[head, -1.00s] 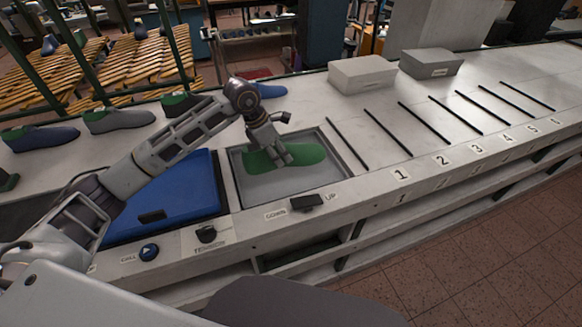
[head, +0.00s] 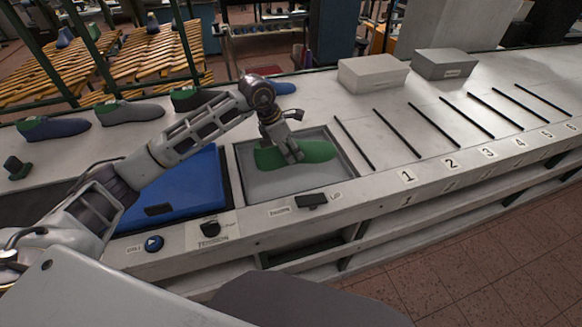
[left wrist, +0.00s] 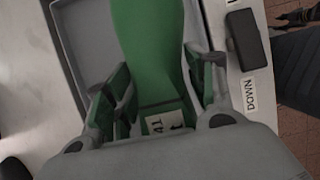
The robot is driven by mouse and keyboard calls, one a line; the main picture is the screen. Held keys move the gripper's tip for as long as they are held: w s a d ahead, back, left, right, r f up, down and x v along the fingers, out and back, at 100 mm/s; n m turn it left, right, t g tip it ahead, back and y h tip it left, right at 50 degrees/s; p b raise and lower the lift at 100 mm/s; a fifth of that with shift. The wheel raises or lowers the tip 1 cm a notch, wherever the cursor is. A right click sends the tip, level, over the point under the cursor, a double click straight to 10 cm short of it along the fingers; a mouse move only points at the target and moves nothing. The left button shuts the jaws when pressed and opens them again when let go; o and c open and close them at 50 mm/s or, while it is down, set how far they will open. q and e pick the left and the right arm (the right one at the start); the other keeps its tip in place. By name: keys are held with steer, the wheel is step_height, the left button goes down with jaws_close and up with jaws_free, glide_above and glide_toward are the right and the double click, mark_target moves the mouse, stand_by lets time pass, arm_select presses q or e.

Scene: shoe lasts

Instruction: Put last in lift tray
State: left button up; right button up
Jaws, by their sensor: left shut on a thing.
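The green last (head: 308,152) is at the lift tray (head: 262,189), a grey recessed tray in the bench top. It lies lengthwise left to right in the head view; whether it touches the tray floor I cannot tell. My left gripper (head: 291,158) is shut on the last from above, near its middle in the head view. In the left wrist view the last (left wrist: 150,40) runs up between the two fingers (left wrist: 165,95), and a white label with "41" shows on it. My right gripper is not in view.
A blue pad (head: 180,190) lies left of the tray. A black up/down switch (head: 311,201) sits at the tray's front edge. Dark dividers and numbered slots (head: 408,176) run right. Grey boxes (head: 372,72) stand behind.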

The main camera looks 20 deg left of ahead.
arm_select(q)
steer(key=shift+f, duration=0.4)
step_height(320, 180, down, 3)
steer(key=shift+f+p, duration=0.1)
steer(key=shift+p, duration=0.2)
steer(key=shift+f, duration=1.35)
steer(key=shift+f+p, duration=0.4)
steer(key=shift+f, duration=0.85)
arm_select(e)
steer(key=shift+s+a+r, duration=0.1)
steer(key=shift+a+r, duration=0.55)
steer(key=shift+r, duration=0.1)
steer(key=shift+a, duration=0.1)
